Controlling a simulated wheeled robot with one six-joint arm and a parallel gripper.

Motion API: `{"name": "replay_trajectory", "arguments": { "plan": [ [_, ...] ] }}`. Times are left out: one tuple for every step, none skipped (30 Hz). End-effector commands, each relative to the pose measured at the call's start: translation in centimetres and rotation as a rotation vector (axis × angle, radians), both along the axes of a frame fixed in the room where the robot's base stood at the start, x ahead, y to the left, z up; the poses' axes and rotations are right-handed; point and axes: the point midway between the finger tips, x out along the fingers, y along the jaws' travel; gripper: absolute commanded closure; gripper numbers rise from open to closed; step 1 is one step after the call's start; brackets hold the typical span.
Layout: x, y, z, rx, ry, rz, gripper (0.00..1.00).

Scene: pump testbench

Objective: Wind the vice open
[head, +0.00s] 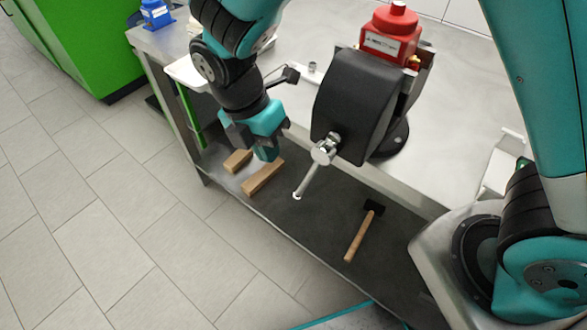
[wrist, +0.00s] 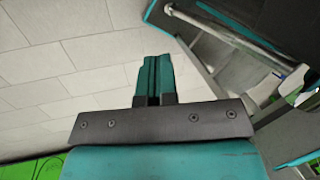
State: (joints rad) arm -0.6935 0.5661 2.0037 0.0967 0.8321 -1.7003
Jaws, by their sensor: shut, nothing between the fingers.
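The vice (head: 345,105) is a black body on a round base on the grey bench. Its silver screw head faces the front, and a thin handle bar (head: 310,179) slants down and left from it, ending in a small knob. A red pump (head: 390,35) sits at the vice's jaws; how tightly it is held cannot be told. My gripper (head: 267,155) is shut and empty, pointing down to the left of the handle bar and apart from it. In the wrist view the closed fingers (wrist: 155,78) show, with the handle bar (wrist: 225,35) to their right.
Wooden blocks (head: 262,178) and a hammer (head: 362,232) lie on the dark lower shelf. A blue item (head: 156,14) stands at the bench's far left corner. A green cabinet (head: 85,45) is at upper left. The tiled floor (head: 90,210) in front is clear.

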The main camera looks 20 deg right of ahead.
Motion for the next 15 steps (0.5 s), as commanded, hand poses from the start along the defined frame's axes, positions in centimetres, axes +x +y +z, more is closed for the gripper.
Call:
{"name": "replay_trajectory", "arguments": {
  "plan": [
    [-0.3,-0.3,-1.1,-0.003,0.004,-0.001,1.00],
    [-0.4,-0.5,-1.7,-0.004,0.005,-0.002,1.00],
    [-0.5,-0.7,-2.5,-0.004,0.005,-0.002,1.00],
    [-0.6,-0.8,-3.1,-0.003,0.004,-0.002,1.00],
    [-0.7,-0.9,-3.6,-0.004,0.005,-0.002,1.00],
    [-1.2,-1.5,-3.4,-0.003,0.002,-0.003,1.00],
    [-1.5,-1.9,-3.5,-0.002,0.002,-0.002,1.00],
    [-1.8,-2.2,-3.6,-0.002,0.002,-0.002,1.00],
    [-2.1,-2.5,-3.8,-0.002,0.001,-0.002,1.00],
    [-2.3,-2.8,-3.9,-0.001,0.000,-0.002,1.00],
    [-2.5,-3.0,-4.0,-0.001,0.000,-0.002,1.00],
    [-2.7,-3.2,-4.1,-0.001,0.001,-0.001,1.00],
    [-2.8,-3.4,-4.1,0.000,0.000,-0.001,1.00],
    [-2.9,-3.5,-4.2,0.000,0.000,-0.001,1.00],
    [-3.0,-3.6,-4.2,0.000,0.000,-0.001,1.00]
  ]
}}
